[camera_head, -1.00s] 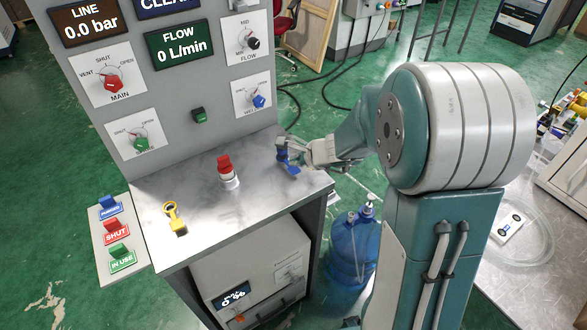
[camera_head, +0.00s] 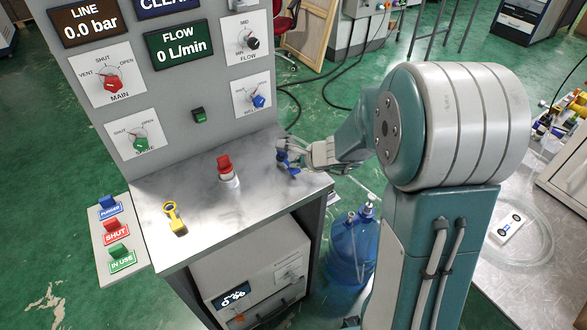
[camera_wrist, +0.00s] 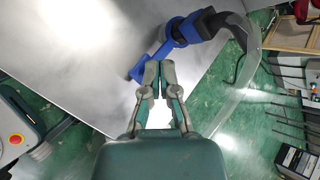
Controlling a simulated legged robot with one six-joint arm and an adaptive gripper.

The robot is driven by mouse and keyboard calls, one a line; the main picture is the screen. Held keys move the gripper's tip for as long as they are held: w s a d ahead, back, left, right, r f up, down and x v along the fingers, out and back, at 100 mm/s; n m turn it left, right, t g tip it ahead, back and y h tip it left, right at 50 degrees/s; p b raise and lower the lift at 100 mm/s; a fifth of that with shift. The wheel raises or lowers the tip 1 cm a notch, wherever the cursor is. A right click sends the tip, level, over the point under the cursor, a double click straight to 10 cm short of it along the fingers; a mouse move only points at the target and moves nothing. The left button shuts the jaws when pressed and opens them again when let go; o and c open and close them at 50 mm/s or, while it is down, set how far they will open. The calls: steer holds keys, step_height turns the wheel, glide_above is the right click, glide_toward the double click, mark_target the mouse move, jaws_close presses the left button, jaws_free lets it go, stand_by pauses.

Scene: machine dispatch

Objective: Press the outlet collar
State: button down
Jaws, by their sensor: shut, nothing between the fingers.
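A blue fitting (camera_head: 289,162), which looks like the outlet with its collar, sits at the right rear edge of the grey metal bench top (camera_head: 205,205). In the wrist view the blue fitting (camera_wrist: 180,32) has a ring-like body, a flat blue tab (camera_wrist: 139,70) and a dark bent pipe (camera_wrist: 228,25). My gripper (camera_head: 298,153) is at the fitting, coming from the right. In the wrist view my gripper (camera_wrist: 160,66) has its fingertips together and empty, close beside the flat tab. I cannot tell whether they touch it.
A red-capped white fitting (camera_head: 226,170) and a yellow ring-ended piece (camera_head: 173,217) are on the bench top. A grey panel with knobs (camera_head: 170,90) rises behind. Blue, red and green tagged blocks (camera_head: 115,232) sit at left. A blue bottle (camera_head: 348,245) stands below right.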

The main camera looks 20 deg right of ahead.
mark_target(296, 170)
steer(key=shift+f, duration=0.85)
stand_by(1.1)
steer(key=shift+r, duration=1.25)
steer(key=shift+r, duration=2.55)
